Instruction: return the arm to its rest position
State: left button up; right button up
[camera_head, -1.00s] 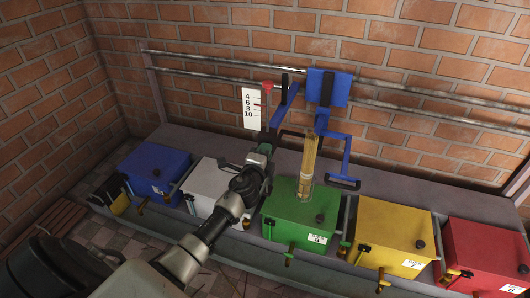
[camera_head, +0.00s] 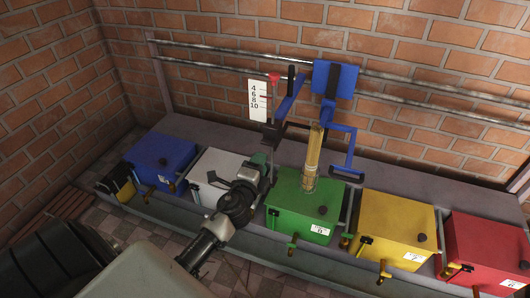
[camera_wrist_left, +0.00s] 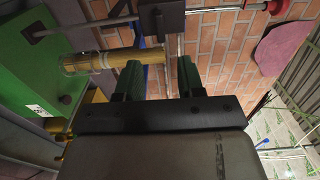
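My left arm comes in from the bottom left of the head view, and its gripper (camera_head: 264,160) is over the gap between the white box (camera_head: 215,172) and the green box (camera_head: 300,205). In the left wrist view the two dark green fingers (camera_wrist_left: 160,78) stand apart with only brick wall seen between them, so the gripper is open and empty. The golden cylinder (camera_head: 313,155) stands upright on the green box, to the right of the gripper. It also shows left of the fingers in the wrist view (camera_wrist_left: 85,62). My right gripper is not in view.
A blue box (camera_head: 160,158), a yellow box (camera_head: 395,225) and a red box (camera_head: 490,250) stand along the grey bench. Blue brackets (camera_head: 335,80), a red knob (camera_head: 273,77) and a white scale (camera_head: 258,98) are behind. Metal rails run along the brick wall.

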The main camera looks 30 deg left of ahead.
pick_arm(q)
jog(key=shift+v, duration=0.8)
